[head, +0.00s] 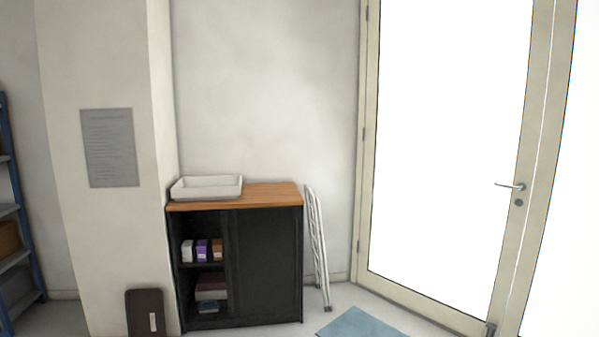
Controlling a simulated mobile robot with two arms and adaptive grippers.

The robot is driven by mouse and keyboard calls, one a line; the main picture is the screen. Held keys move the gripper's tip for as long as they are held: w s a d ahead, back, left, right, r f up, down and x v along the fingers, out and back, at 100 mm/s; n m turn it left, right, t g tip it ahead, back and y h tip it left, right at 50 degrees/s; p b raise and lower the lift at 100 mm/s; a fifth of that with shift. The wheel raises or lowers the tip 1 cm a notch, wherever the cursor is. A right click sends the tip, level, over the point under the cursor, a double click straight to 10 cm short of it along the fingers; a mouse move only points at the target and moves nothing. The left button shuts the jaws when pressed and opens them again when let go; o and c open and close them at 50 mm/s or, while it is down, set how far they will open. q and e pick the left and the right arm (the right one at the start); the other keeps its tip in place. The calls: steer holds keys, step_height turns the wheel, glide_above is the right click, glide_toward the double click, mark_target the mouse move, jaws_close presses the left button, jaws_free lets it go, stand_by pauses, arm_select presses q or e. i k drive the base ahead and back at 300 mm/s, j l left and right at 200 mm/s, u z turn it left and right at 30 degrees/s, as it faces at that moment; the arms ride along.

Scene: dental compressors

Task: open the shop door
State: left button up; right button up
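The shop door (528,110) stands at the right of the head view, with a cream frame and a large bright white glass pane (440,150). It looks shut. A silver lever handle (511,186) sits on its right stile, pointing left, with a round lock (518,202) just below. Hinges show along its left edge. A small dark fitting (491,329) is at the bottom right corner of the door. Neither of my grippers is in view.
A black cabinet (265,265) with a wooden top and a white tray (206,195) stands left of the door. A folded white stepladder (318,245) leans beside it. A blue mat (360,325) lies on the floor before the door. Blue shelving (15,190) is far left.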

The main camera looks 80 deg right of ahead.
mark_target(455, 92)
steer(key=z, duration=3.6)
steer(key=i, duration=0.55)
